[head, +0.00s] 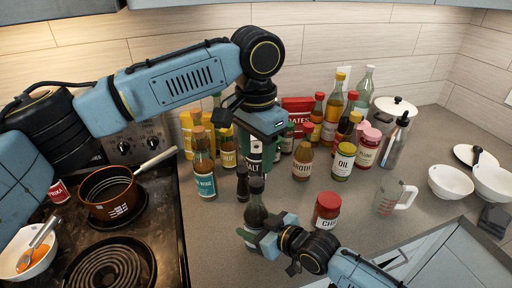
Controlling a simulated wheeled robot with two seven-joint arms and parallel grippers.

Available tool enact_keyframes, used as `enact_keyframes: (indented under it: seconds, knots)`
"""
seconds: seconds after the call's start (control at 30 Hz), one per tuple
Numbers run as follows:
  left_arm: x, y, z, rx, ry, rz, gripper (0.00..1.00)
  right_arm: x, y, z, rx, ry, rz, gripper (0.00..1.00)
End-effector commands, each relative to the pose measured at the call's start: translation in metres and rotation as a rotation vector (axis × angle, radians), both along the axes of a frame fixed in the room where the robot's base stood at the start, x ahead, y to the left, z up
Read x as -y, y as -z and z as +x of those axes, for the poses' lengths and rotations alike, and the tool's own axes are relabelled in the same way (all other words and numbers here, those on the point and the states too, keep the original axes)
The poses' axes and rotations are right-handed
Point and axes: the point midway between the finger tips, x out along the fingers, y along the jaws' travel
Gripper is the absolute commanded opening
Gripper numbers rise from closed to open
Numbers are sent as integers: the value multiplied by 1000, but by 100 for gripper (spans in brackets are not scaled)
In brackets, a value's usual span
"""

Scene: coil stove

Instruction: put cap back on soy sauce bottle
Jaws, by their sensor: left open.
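A dark bottle (255,207), which looks like the soy sauce bottle, stands upright near the front of the counter. Its top is dark; I cannot tell whether that is a cap. My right gripper (265,234) is at the lower right side of this bottle, its fingers overlapping the bottle in the picture. I cannot tell whether they are shut on it. My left gripper (260,135) is open and points down, above and behind the bottle, in front of the other jars. A small dark container (242,184) stands just left of the bottle. No loose cap is clearly visible.
Several bottles and jars crowd the counter behind, including a blue-labelled bottle (204,170) and an oil jar (343,161). A red-lidded jar (326,211) stands right of my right gripper. A measuring cup (393,198) is farther right. The stove with a pot (108,192) is left.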

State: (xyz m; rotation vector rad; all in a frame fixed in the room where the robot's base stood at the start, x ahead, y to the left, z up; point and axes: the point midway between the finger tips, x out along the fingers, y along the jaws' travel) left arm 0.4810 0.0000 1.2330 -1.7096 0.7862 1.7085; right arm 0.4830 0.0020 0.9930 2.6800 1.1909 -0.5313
Motion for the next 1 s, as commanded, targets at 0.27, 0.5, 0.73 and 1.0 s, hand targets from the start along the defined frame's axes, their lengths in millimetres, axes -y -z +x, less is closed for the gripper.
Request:
enact_keyframes:
  seconds: [0.27, 0.5, 0.73, 1.0]
  knots:
    - [0, 43, 0, -3, 0, 2, 50, 0, 1, 0, -1, 0, -3, 0]
    - [0, 69, 0, -1, 1, -1, 50, 0, 1, 0, -1, 0, -3, 0]
    - [0, 74, 0, 0, 1, 0, 50, 0, 1, 0, -1, 0, -3, 0]
    - [0, 73, 0, 0, 1, 0, 33, 0, 1, 0, -1, 0, -3, 0]
